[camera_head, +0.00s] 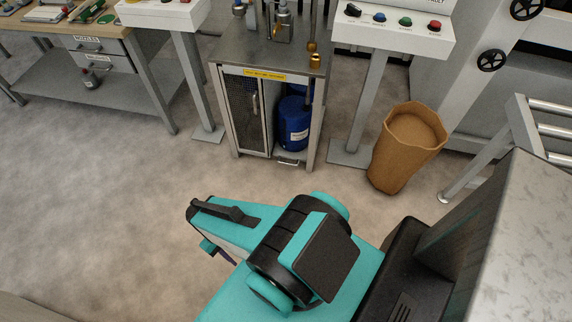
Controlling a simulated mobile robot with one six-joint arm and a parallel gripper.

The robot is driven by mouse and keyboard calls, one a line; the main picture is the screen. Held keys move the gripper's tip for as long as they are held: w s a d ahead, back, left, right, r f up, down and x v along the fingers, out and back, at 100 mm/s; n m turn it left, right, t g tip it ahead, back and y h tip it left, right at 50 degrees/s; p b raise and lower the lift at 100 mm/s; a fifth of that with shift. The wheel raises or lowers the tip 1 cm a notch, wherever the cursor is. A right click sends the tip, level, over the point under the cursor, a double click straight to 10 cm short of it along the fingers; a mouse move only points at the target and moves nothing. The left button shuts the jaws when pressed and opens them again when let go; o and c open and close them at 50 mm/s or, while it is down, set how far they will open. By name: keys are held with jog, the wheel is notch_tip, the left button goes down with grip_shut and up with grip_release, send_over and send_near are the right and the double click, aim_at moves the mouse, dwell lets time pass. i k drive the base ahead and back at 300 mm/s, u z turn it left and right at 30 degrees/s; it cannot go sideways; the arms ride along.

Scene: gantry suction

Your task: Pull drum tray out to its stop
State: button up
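A steel cabinet (230,118) stands at the upper middle. A blue drum (291,135) with a white label stands inside its open right bay. The drum tray (287,155) is under the drum at the bottom of the bay, and a small metal pull handle (289,162) shows at its front edge, low near the floor. The tray appears to be inside the cabinet; most of it is hidden. My teal and black arm fills the lower middle, well short of the cabinet. I cannot make out the gripper's fingers in this view.
The cabinet's mesh door (244,112) is closed on the left. A brown bin (406,146) stands to the right, beside a control pedestal (366,100). A workbench (110,75) is at the left. Clear floor (120,190) lies in front of the cabinet and to the left.

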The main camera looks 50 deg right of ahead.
aim_at(294, 117)
jog(key=z, duration=0.05)
jog(key=i, duration=0.9)
jog(key=u, duration=0.05)
